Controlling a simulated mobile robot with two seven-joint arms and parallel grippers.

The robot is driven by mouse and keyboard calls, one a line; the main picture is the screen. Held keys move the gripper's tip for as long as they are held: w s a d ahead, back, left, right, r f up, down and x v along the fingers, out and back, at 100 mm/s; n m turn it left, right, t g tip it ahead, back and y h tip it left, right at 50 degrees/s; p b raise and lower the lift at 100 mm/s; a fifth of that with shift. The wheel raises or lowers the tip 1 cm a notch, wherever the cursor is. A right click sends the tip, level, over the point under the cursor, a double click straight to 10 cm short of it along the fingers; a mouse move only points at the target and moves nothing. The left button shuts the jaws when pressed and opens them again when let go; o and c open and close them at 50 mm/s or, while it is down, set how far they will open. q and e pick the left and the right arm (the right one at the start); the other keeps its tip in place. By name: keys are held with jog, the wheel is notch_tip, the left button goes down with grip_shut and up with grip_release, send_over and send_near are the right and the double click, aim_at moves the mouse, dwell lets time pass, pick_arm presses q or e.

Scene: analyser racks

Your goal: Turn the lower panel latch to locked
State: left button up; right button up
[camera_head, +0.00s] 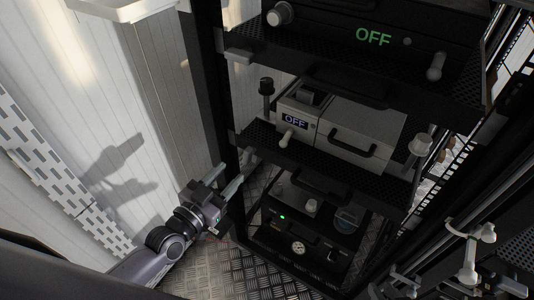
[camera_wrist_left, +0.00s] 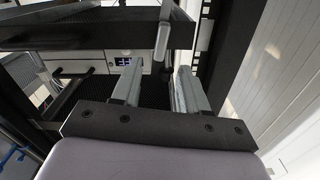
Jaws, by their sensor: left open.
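A light grey latch handle (camera_head: 248,156) is at the left front post of the rack, at the level of the middle shelf. I take it as the lower panel latch. In the left wrist view a pale handle (camera_wrist_left: 162,42), seemingly the same one, stands nearly upright in the picture, just beyond and between the fingertips. My left gripper (camera_head: 226,178) is open and empty, just below and left of the latch in the head view. It also shows in the left wrist view (camera_wrist_left: 157,75). No contact is visible. I do not see my right gripper.
The middle shelf (camera_head: 262,135) holds a white unit (camera_head: 352,127) with an OFF display. A lower black unit (camera_head: 300,235) has a green light and a gauge. The dark left post (camera_head: 212,95) is close to my gripper. White stands (camera_head: 470,255) are at lower right.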

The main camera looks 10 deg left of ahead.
aim_at(245, 157)
pick_arm(q)
jog(key=shift+b+x, duration=0.45)
jog(key=shift+x, duration=3.15)
grip_shut()
